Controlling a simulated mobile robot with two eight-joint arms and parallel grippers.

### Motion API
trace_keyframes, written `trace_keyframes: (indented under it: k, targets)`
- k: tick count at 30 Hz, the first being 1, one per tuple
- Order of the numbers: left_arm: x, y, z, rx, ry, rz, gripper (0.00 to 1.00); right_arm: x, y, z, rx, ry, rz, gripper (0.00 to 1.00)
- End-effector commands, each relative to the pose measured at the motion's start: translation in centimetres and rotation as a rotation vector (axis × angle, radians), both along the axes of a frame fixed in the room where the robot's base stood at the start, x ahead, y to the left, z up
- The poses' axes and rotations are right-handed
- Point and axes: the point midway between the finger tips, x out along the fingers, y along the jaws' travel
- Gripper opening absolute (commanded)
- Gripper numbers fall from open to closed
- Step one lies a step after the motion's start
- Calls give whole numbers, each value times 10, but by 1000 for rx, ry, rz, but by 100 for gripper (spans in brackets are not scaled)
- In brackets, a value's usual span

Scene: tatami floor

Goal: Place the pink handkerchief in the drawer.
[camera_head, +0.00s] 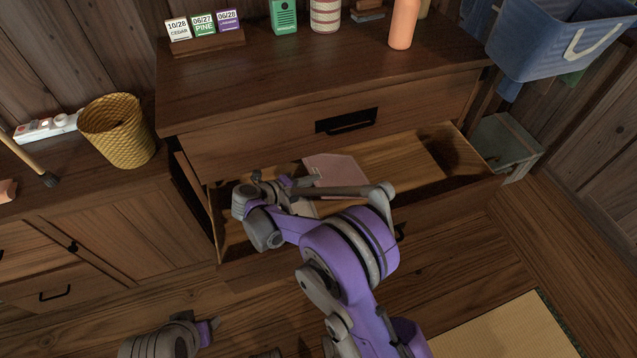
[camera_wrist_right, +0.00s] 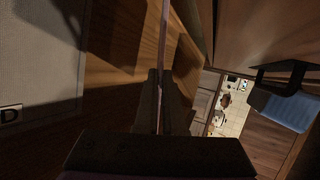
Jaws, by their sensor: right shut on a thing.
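The pink handkerchief (camera_head: 335,170) shows as a flat pale-pink sheet over the open drawer (camera_head: 405,160). My right gripper (camera_head: 288,184) is over the left part of the drawer and shut on the handkerchief. In the right wrist view, the handkerchief (camera_wrist_right: 164,35) is a thin edge-on strip between the closed fingertips (camera_wrist_right: 161,85). I cannot tell whether it touches the drawer bottom. My left gripper (camera_head: 207,330) is low at the bottom left, away from the drawer; its jaws are not clear.
The dresser top (camera_head: 240,85) holds calendar blocks (camera_head: 204,24), a green box (camera_head: 283,16) and an orange bottle (camera_head: 403,24). A woven basket (camera_head: 117,130) stands left; a blue bin (camera_head: 550,40) is at the upper right. The closed upper drawer's black handle (camera_head: 347,123) overhangs the open drawer.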

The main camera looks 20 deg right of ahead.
Motion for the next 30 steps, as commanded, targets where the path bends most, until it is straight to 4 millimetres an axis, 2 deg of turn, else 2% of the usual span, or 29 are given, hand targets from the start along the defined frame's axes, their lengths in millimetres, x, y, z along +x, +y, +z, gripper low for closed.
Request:
trace_keyframes:
  k: [1, 10, 12, 16, 27, 30]
  targets:
    - [0, 0, -1, 0, 0, 0, 50, 3, -7, 0, 0, 0, -1, 0]
    - [1, 0, -4, 0, 1, 0, 50, 15, -29, 0, -1, 0, -1, 0]
    - [1, 0, -10, 0, 3, 0, 50, 14, -26, -17, 1, 1, 1, 0]
    - [2, 0, -17, 0, 5, 0, 50, 14, -26, -35, 0, 0, 1, 0]
    - [2, 0, -19, 0, 6, 0, 50, 13, -25, -38, 0, 0, 1, 0]
    - [2, 0, -18, 0, 6, 0, 50, 13, -25, -38, 0, 0, 1, 21]
